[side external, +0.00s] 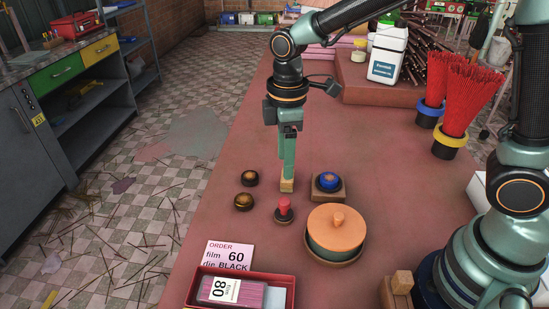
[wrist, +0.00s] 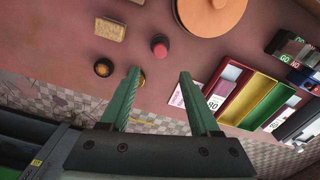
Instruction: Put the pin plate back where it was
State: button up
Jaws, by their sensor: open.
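No part is clearly marked as the pin plate. My gripper (side external: 288,176) is open and empty, pointing down over the table. In the wrist view its fingers (wrist: 160,73) are apart. A small wooden block (side external: 287,186) with a speckled top shows at the fingertips in the side view; in the wrist view the block (wrist: 110,29) is clear of them. Two dark round discs with brass tops, one farther (side external: 250,178) and one nearer (side external: 243,202), lie to the left. The nearer disc (wrist: 141,78) is partly hidden by a finger in the wrist view.
A red-knobbed piece (side external: 284,210), a blue-topped piece on a wooden base (side external: 328,183) and an orange-lidded round pot (side external: 336,232) stand close by. An order card (side external: 229,256) and red tray (side external: 240,274) lie in front. Red stick bundles (side external: 467,105) stand at right.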

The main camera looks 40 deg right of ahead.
jog(key=s+d+r+m+t, duration=0.5)
jog(key=s+d+r+m, duration=0.3)
jog(key=d+m, duration=0.4)
jog(key=shift+s+r+t, duration=0.15)
jog(key=shift+r+t, duration=0.15)
jog(key=shift+r, duration=0.45)
